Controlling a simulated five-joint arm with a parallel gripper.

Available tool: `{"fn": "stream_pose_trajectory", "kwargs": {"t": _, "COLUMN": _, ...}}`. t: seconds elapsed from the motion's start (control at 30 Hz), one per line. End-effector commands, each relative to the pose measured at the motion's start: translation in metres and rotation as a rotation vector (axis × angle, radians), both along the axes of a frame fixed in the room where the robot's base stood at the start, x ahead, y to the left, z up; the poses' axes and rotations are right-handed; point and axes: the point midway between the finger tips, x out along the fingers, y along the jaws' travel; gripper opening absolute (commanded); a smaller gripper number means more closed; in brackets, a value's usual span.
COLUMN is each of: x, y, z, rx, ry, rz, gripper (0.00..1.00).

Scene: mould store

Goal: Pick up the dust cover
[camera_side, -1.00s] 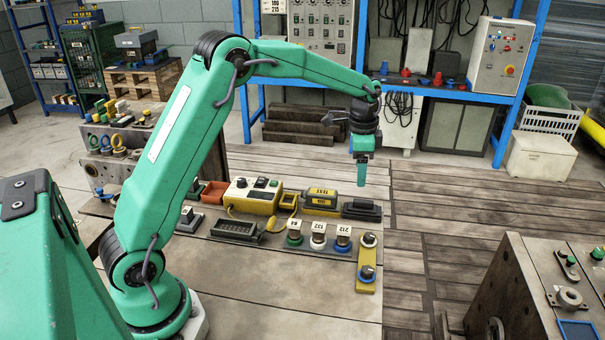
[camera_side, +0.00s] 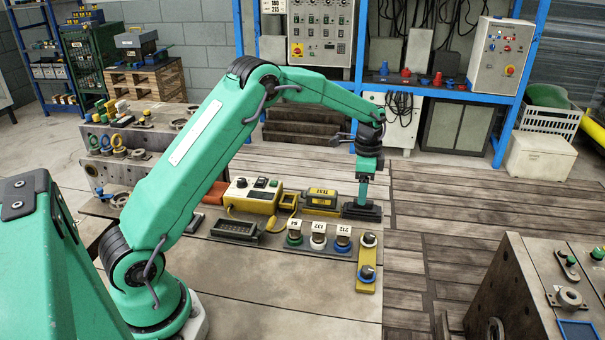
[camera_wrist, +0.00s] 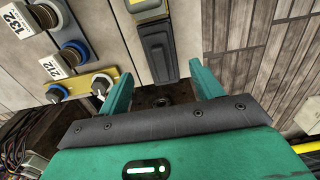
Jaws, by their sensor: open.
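A dark, low, elongated block (camera_side: 371,213), which looks like the dust cover, lies at the bench's right edge in the side view. It also shows in the wrist view (camera_wrist: 156,45), with a raised handle-like top. My gripper (camera_side: 362,202) points down right over it in the side view and hides part of it. In the wrist view my gripper (camera_wrist: 159,68) is open, with one finger on each side and the block's near end just ahead of the gap. I cannot tell whether the fingers touch it.
A yellow-and-black device (camera_side: 321,198) stands close left of the block. Several labelled round knobs (camera_side: 318,236) and a yellow bar with knobs (camera_side: 367,265) stand in front. A yellow control box (camera_side: 249,197) is further left. The wooden floor (camera_side: 440,205) right of the bench is clear.

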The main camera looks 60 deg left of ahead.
Motion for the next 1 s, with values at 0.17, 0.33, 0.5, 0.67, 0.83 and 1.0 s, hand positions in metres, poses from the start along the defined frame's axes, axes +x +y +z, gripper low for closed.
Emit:
{"fn": "stream_pose_trajectory", "kwargs": {"t": 0.17, "x": 0.0, "y": 0.0, "z": -0.002, "rx": 0.0, "ry": 0.0, "rz": 0.0, "gripper": 0.65}}
{"fn": "stream_pose_trajectory", "kwargs": {"t": 0.33, "x": 0.0, "y": 0.0, "z": -0.013, "rx": -0.001, "ry": 0.002, "rz": 0.0, "gripper": 0.65}}
{"fn": "stream_pose_trajectory", "kwargs": {"t": 0.5, "x": 0.0, "y": 0.0, "z": -0.033, "rx": 0.0, "ry": 0.003, "rz": 0.0, "gripper": 0.65}}
{"fn": "stream_pose_trajectory", "kwargs": {"t": 0.67, "x": 0.0, "y": 0.0, "z": -0.048, "rx": 0.0, "ry": 0.001, "rz": 0.0, "gripper": 0.65}}
{"fn": "stream_pose_trajectory", "kwargs": {"t": 0.83, "x": 0.0, "y": 0.0, "z": -0.053, "rx": 0.0, "ry": 0.001, "rz": 0.0, "gripper": 0.65}}
{"fn": "stream_pose_trajectory", "kwargs": {"t": 1.0, "x": 0.0, "y": 0.0, "z": -0.053, "rx": 0.0, "ry": 0.0, "rz": 0.0, "gripper": 0.65}}
